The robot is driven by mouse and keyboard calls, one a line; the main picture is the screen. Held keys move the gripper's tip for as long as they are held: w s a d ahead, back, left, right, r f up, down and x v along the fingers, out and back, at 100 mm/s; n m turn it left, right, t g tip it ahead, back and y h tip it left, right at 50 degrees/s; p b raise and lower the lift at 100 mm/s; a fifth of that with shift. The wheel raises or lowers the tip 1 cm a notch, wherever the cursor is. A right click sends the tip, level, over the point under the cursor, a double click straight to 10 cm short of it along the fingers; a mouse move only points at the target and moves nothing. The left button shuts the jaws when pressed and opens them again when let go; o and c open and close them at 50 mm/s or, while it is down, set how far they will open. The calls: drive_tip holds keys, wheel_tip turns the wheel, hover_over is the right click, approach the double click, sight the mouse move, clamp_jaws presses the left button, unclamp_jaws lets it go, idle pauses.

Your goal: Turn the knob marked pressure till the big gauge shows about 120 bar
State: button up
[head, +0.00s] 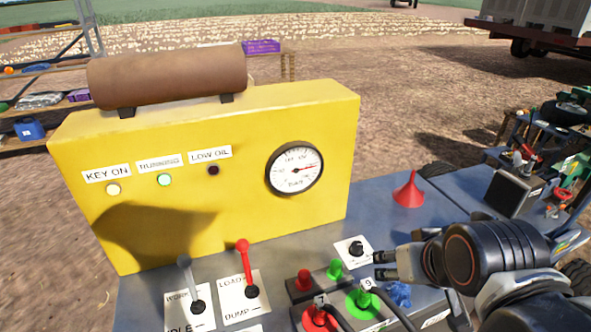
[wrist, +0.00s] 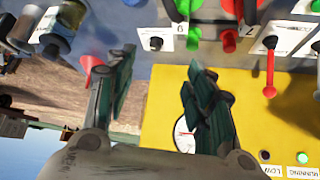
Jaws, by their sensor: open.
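The big round gauge (head: 294,169) is on the yellow panel, its red needle pointing right and slightly up; its numbers are too small to read. In the wrist view the gauge (wrist: 183,137) is partly hidden by a finger. A small black knob (head: 356,248) stands on a white plate below and right of the gauge; its marking is not legible. The same knob (wrist: 156,43) shows in the wrist view, beyond the gap between my fingertips. My gripper (head: 380,265) is open and empty, just right of the knob, apparently not holding it.
A red-handled lever (head: 246,268) and a grey lever (head: 191,284) stand left on the console. Red and green knobs (head: 335,269) sit in front, close to my gripper. A red funnel (head: 409,190) stands behind it. Three lamps line the panel; the green one (head: 164,180) is lit.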

drive_tip(key=m+g+p, duration=0.5)
drive_tip(key=m+g, duration=0.2)
drive_tip(key=m, duration=0.9)
hover_over(358, 245)
wheel_tip(358, 245, down, 7)
wheel_tip(358, 245, down, 14)
drive_tip(key=b, duration=0.4)
drive_tip(key=shift+w+r+b, duration=0.1)
drive_tip(key=shift+r+b, duration=0.1)
drive_tip(key=shift+b, duration=0.2)
drive_tip(key=c, duration=1.1)
